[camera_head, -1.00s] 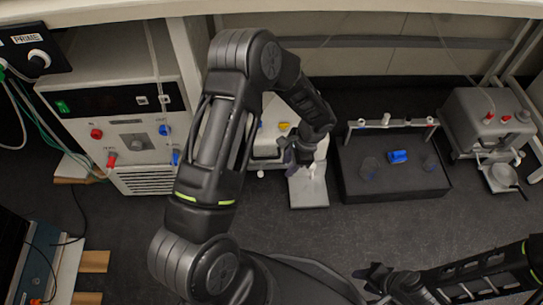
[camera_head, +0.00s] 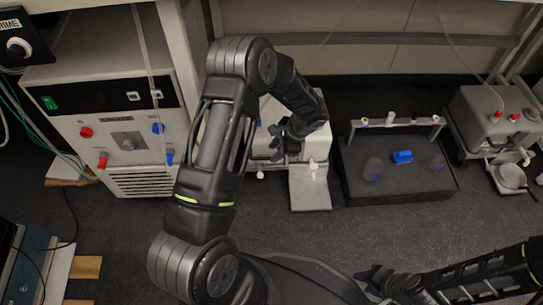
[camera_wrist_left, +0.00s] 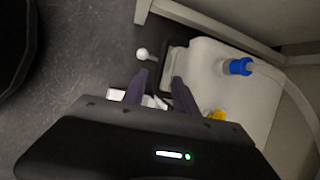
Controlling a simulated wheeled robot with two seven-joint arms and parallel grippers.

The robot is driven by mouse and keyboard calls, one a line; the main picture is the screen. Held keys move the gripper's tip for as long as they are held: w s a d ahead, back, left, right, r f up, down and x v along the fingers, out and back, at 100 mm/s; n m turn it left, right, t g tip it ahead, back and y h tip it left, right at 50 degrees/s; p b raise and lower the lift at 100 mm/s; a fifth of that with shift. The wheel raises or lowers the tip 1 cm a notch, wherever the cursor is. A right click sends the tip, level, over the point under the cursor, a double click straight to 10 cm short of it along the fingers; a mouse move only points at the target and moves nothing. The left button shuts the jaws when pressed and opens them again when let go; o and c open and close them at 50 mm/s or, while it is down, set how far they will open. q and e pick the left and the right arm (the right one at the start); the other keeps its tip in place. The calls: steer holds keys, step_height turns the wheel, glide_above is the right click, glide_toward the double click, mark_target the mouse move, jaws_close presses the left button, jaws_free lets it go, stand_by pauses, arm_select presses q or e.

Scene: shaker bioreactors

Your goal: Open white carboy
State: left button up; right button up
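The white carboy (camera_wrist_left: 225,85) fills the right of the left wrist view, with a blue cap (camera_wrist_left: 240,66) on its top and a yellow cap (camera_wrist_left: 217,114) lower down. In the head view the carboy (camera_head: 318,143) is partly hidden behind my left arm. My left gripper (camera_head: 286,140) is over the carboy's front area. In the left wrist view its two dark fingers (camera_wrist_left: 160,88) are apart, with nothing visibly held between them, near the carboy's edge. My right gripper (camera_head: 378,282) is low at the front right, away from the carboy; its finger gap is unclear.
A grey plate (camera_head: 310,188) lies in front of the carboy. A black shaker platform (camera_head: 400,190) with flasks and a blue item stands to the right. A white pump unit (camera_head: 120,125) stands left. A grey device (camera_head: 492,118) is far right.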

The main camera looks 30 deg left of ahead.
arm_select(q)
steer(key=x, duration=0.3)
steer(key=shift+f+b, duration=0.15)
steer(key=shift+b, duration=0.25)
steer(key=shift+c, duration=0.3)
jaws_close()
stand_by(0.8)
